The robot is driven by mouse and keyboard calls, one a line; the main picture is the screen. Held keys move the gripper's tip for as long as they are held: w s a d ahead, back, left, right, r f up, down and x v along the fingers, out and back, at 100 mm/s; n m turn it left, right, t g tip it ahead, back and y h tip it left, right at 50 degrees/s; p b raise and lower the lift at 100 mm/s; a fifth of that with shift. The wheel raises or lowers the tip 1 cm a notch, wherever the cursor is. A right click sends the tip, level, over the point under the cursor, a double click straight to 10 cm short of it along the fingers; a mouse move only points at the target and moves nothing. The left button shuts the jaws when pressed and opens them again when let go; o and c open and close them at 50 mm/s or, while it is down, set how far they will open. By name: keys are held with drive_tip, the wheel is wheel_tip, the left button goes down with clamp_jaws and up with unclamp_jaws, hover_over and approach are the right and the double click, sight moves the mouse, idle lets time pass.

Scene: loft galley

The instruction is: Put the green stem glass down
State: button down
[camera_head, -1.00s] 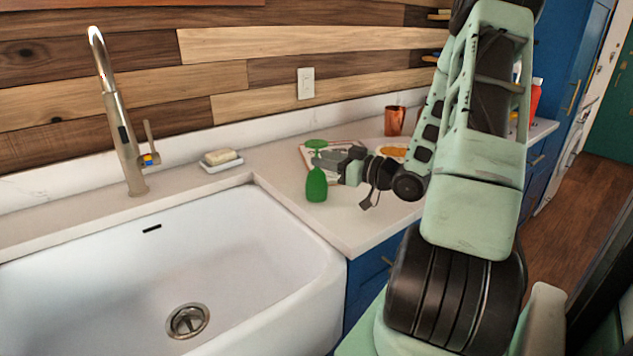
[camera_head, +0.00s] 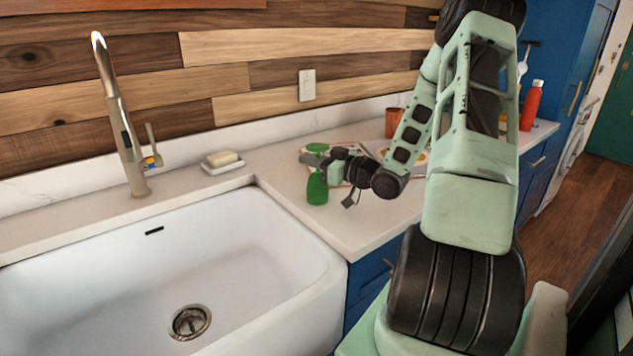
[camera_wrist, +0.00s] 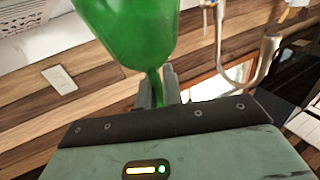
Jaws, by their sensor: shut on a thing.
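The green stem glass (camera_head: 317,188) is upside down over the counter just right of the sink, bowl below and foot above. My gripper (camera_head: 320,160) is shut on its stem, coming from the right. In the wrist view the green bowl (camera_wrist: 130,30) fills the upper middle, and its stem runs between the fingers of my gripper (camera_wrist: 158,88). The bowl's rim is at or very near the countertop (camera_head: 290,195); I cannot tell whether it touches.
The white sink (camera_head: 200,235) lies left of the glass. A faucet (camera_head: 125,130) and a soap dish (camera_head: 222,167) stand behind it. A board or tray (camera_head: 350,146), partly hidden, lies behind my gripper. A copper cup (camera_head: 392,120) and red bottle (camera_head: 531,105) stand farther right.

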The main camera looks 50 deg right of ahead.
drive_tip(key=shift+r, duration=0.1)
wheel_tip(320, 180, up, 10)
drive_tip(key=shift+f, duration=0.1)
drive_tip(key=w+a+f, duration=0.7)
drive_tip(key=w+a, duration=0.4)
drive_tip(key=a, duration=0.1)
drive_tip(key=w+a+f+m+h, duration=0.1)
drive_tip(key=w+a+f+h, duration=0.1)
drive_tip(key=a+f, duration=0.8)
drive_tip(key=a, duration=0.3)
drive_tip(key=shift+a+f+m+h, duration=0.25)
drive_tip(key=shift+f+m+h, duration=0.1)
drive_tip(key=shift+m+h, duration=0.05)
drive_tip(key=shift+d+r, duration=0.1)
